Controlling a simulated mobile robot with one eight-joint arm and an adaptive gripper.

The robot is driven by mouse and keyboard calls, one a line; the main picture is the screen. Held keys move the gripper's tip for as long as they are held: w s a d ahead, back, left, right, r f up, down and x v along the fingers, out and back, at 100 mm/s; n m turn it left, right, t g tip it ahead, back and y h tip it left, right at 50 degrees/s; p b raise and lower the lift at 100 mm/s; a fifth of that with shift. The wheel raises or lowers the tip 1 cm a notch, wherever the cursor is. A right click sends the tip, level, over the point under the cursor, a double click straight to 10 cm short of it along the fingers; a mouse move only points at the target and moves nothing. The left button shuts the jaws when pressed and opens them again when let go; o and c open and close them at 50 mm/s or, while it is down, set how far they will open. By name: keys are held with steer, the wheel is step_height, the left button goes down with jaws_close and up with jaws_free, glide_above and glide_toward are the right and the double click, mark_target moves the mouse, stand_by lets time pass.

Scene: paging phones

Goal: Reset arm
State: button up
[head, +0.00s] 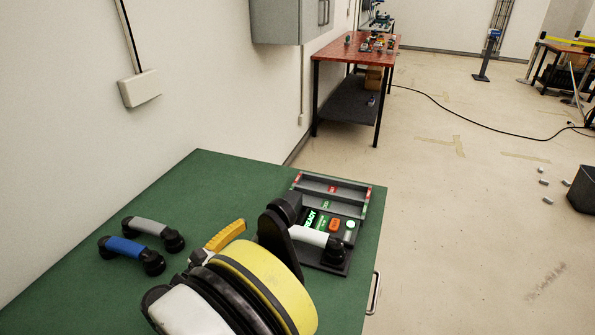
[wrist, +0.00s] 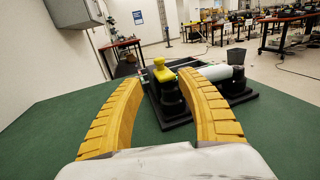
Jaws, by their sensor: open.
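My gripper (wrist: 162,80) is open, with its two ribbed yellow fingers spread and nothing between them. In the head view one yellow finger of my gripper (head: 225,235) shows above the green table, and my arm hides the rest. Beyond the fingers a white handset (wrist: 213,72) lies across the black paging phone base; it also shows in the head view (head: 309,236). In the wrist view a yellow piece with black ends (wrist: 160,73) stands beside it; I cannot tell if it is a handset. A grey handset (head: 148,227) and a blue handset (head: 126,247) lie on the table's left.
The green table (head: 190,190) stands against the white wall. A panel with an orange button (head: 334,225) and a grey tray (head: 328,192) sit near its right edge. A grey wall cabinet (head: 287,20) hangs above. A red-topped table (head: 345,46) stands farther back.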

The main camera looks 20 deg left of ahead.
steer(key=w+d+r+n+t+y, duration=0.25)
steer(key=w+r+n, duration=0.35)
steer(key=r, duration=0.6)
steer(key=w+d+r+n+t+y, duration=0.2)
steer(key=w+d+r+n+y, duration=0.25)
steer(key=r, duration=0.65)
steer(key=w+d+r+n+g+y, duration=0.2)
steer(key=d+r+n+y, duration=0.5)
steer(key=n, duration=0.7)
steer(key=s+d+f+n+g+h, duration=0.2)
steer(key=s+d+f+n+g, duration=0.2)
steer(key=s+d+f, duration=0.3)
steer(key=s+d+f+n+g+h, duration=0.3)
steer(key=s+d+f+n, duration=0.3)
steer(key=s+d, duration=0.4)
steer(key=s+d+f+n+g+h, duration=0.2)
steer(key=s+d+f+n+g, duration=0.3)
steer(key=s+d+f, duration=0.4)
steer(key=d, duration=0.5)
steer(key=shift+d+h, duration=0.2)
steer(key=shift+h, duration=0.2)
steer(key=shift+n, duration=0.25)
